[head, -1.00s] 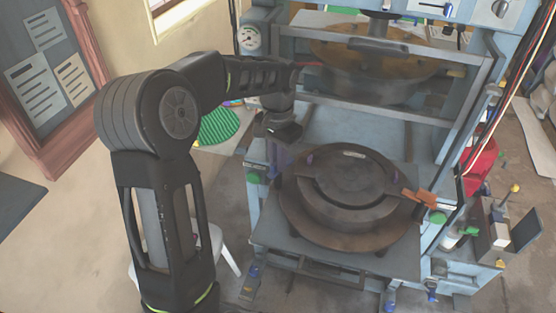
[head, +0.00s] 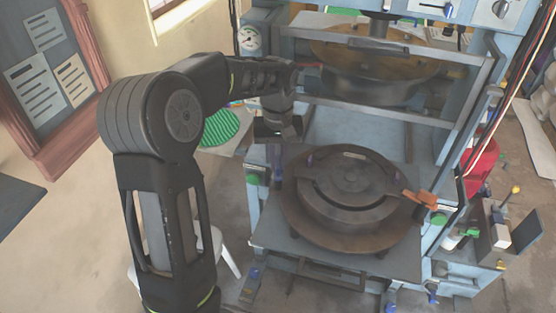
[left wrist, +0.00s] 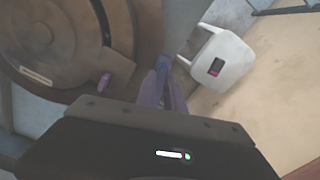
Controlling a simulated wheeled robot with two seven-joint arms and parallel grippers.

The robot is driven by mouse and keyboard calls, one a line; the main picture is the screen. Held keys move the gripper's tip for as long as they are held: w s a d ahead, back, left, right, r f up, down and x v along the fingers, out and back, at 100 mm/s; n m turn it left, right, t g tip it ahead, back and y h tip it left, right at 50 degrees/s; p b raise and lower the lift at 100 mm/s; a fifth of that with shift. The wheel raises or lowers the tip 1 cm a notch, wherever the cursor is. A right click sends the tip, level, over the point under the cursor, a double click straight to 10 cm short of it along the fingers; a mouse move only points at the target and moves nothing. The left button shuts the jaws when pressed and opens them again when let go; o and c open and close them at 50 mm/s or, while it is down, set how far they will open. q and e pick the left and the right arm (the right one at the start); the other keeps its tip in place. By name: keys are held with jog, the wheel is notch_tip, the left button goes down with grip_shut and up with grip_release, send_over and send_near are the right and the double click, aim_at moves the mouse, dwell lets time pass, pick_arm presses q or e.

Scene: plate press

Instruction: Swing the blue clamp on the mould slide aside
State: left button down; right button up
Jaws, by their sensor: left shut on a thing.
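My left gripper (head: 278,165) reaches down at the left edge of the round brown mould (head: 350,229) on the mould slide. In the left wrist view its fingers (left wrist: 165,88) are close together around a dark blue piece (left wrist: 163,64), which looks like the blue clamp. The fingers hide most of the clamp, so its exact angle cannot be told. The piece is outside the mould rim, apart from a small purple peg (left wrist: 104,82) on the mould. An orange clamp (head: 424,198) lies at the mould's right edge. My right gripper is not in view.
The blue press frame (head: 385,106) stands behind and above the mould. A green-topped block (head: 258,178) is at the slide's left side. A white stool (left wrist: 222,62) stands on the floor to the left of the press. A green round mat (head: 220,127) lies behind my arm.

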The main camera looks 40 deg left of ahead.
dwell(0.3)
pick_arm(q)
jog(key=c, duration=1.4)
grip_release()
jog(key=shift+c, duration=0.2)
jog(key=shift+r, duration=0.1)
jog(key=shift+r+b, duration=0.35)
jog(key=shift+r, duration=3.5)
